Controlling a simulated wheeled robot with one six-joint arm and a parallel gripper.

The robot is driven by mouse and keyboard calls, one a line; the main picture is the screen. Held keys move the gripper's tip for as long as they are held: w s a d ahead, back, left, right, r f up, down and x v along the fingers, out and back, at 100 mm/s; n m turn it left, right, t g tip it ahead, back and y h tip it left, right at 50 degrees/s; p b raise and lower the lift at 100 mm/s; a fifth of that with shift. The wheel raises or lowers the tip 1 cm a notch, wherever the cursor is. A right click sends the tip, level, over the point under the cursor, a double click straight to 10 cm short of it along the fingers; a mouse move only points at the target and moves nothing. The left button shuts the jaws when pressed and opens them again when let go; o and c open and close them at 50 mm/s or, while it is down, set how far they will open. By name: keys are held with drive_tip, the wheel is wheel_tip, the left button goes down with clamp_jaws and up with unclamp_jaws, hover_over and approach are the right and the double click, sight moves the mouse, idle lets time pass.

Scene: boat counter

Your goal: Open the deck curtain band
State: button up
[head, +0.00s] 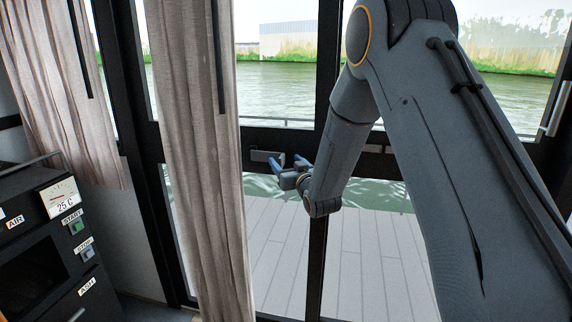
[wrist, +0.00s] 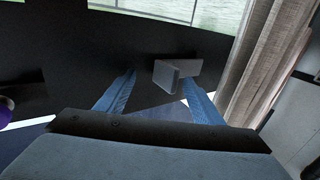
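The beige curtain (head: 190,130) hangs gathered in long folds at the glass deck doors, left of my gripper. It also shows at the right of the wrist view (wrist: 262,65). I see no separate band tied around it. My gripper (head: 286,163) is in front of the doors' dark crossbar. In the wrist view my gripper (wrist: 160,78) has its two blue fingers wide apart, with nothing held. A grey block-like fitting (head: 265,156) sits on the crossbar just beyond the fingers. In the wrist view the fitting (wrist: 176,72) shows between the fingertips; contact cannot be told.
A second curtain (head: 62,90) hangs at the far left. A dark stove-like unit (head: 50,245) with a gauge and buttons stands at lower left. Grey deck boards (head: 370,245) and water lie beyond the glass. A purple object (wrist: 5,110) edges into the wrist view.

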drive_tip(key=shift+s+a, duration=0.1)
drive_tip(key=shift+s, duration=0.1)
drive_tip(key=shift+s, duration=0.3)
drive_tip(key=b+v, duration=0.1)
drive_tip(key=v, duration=0.6)
